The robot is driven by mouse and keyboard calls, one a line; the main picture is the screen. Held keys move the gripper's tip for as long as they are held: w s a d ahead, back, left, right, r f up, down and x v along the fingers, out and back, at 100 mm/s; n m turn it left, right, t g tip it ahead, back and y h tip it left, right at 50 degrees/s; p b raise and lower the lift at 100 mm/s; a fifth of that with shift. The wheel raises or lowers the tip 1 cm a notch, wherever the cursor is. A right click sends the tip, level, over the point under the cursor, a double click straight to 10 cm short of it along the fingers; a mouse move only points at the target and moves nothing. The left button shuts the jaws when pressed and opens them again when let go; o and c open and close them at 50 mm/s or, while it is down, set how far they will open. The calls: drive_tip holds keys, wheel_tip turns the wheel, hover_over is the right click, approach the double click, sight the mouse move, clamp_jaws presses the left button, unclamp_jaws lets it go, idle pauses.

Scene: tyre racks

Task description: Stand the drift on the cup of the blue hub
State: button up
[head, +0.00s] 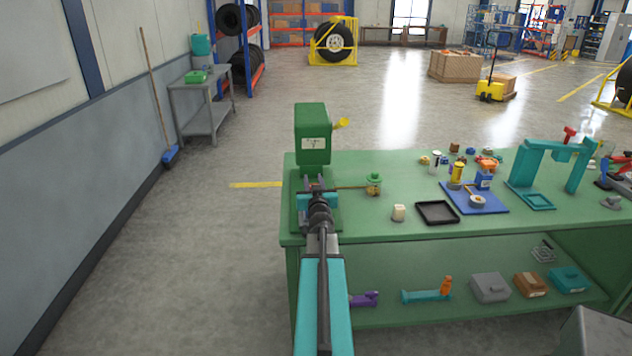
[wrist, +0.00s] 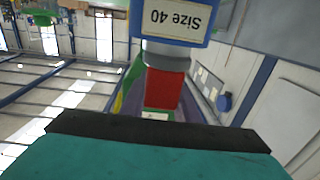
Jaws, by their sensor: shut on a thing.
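My gripper (head: 318,200) is at the near left end of the green bench, in front of the green machine. In the wrist view, which is upside down, it is shut on what looks like the drift (wrist: 167,88), with a red upper part, a grey section and a blue lower part labelled "Size 40". A blue block with a white label, probably the blue hub (head: 484,178), stands on the blue mat (head: 497,205) to the right, well apart from my gripper. I cannot make out its cup.
The green machine (head: 313,135) stands close beyond my gripper. The shelf below holds several items. Floor is free left of the bench.

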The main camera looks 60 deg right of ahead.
drive_tip(key=shift+f, duration=0.15)
drive_tip(key=o, duration=1.1)
drive_tip(key=shift+o, duration=0.2)
drive_tip(key=shift+s+r, duration=0.1)
drive_tip(key=shift+r, duration=0.1)
drive_tip(key=shift+v, duration=3.15)
drive_tip(key=shift+r+p, duration=0.1)
drive_tip(key=shift+p, duration=0.45)
drive_tip(key=p+v, duration=0.2)
drive_tip(key=p, duration=0.2)
drive_tip(key=shift+s+p, duration=0.1)
drive_tip(key=shift+p, duration=0.3)
